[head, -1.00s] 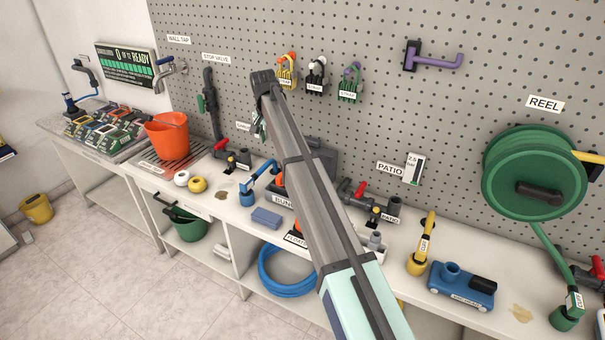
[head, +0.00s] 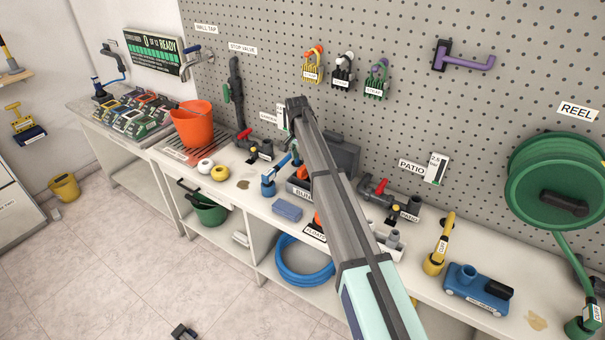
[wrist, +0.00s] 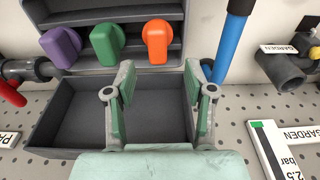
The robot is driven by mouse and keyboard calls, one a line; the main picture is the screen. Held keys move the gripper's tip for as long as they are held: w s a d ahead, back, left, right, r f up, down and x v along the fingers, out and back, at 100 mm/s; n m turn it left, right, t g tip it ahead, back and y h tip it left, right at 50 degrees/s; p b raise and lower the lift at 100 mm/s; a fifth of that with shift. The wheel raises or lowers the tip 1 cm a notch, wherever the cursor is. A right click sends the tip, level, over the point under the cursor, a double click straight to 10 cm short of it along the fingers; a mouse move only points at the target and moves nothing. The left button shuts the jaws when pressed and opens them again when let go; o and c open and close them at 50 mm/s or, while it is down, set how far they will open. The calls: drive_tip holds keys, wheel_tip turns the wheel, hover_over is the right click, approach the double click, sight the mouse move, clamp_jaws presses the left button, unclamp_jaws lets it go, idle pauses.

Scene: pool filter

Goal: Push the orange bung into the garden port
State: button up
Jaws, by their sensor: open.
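The orange bung (wrist: 157,42) stands in a dark grey rack in the wrist view, right of a green bung (wrist: 107,42) and a purple bung (wrist: 61,47). My gripper (wrist: 159,80) is open and empty, its two green-padded fingers apart just below the orange bung in the picture and not around it. The garden port (wrist: 284,68), a dark grey pipe fitting, lies at the right edge beside a GARDEN label. In the head view, my arm partly hides the bung rack and my fingers cannot be made out.
A blue upright tube (wrist: 231,42) stands between the orange bung and the garden port. In the head view, an orange bucket (head: 194,124) and a blue sponge (head: 287,210) are on the bench.

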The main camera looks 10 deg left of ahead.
sight(302, 168)
drive_tip(key=shift+d+f+p, duration=0.15)
drive_tip(key=shift+f+p, duration=1)
drive_tip(key=shift+f, duration=1.8)
clamp_jaws()
